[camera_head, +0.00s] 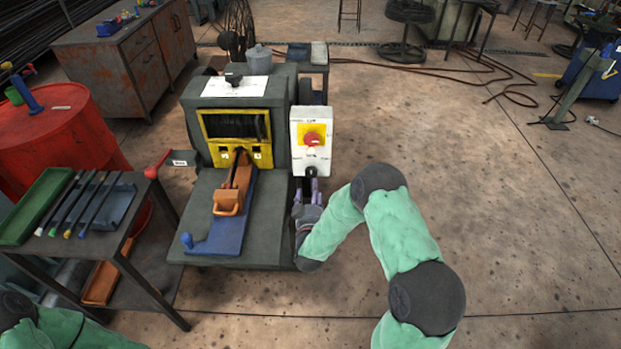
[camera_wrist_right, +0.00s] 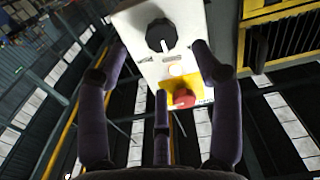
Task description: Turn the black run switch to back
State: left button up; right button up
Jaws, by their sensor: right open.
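The black run switch (camera_head: 311,172) is a round knob low on the front of a white control box (camera_head: 324,125). In the right wrist view the switch (camera_wrist_right: 160,35) shows larger, with a pale mark on its face. My right gripper (camera_head: 309,190) is just in front of the box, at the switch. In its wrist view the fingers of the right gripper (camera_wrist_right: 160,58) are spread, with the switch between and beyond the tips. I cannot tell whether any finger touches it. Of my left arm only green links show at the bottom left; its gripper is out of view.
A red button (camera_head: 311,139) on a yellow plate sits above the switch. Left of the box is the grey machine with a yellow frame (camera_head: 210,123) and an orange lever (camera_head: 229,198). A red-knobbed handle (camera_head: 158,165) sticks out left.

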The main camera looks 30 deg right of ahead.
aim_at(311, 175)
jog(key=b+x, duration=0.1)
jog(key=x, duration=0.6)
jog(key=shift+a, duration=0.1)
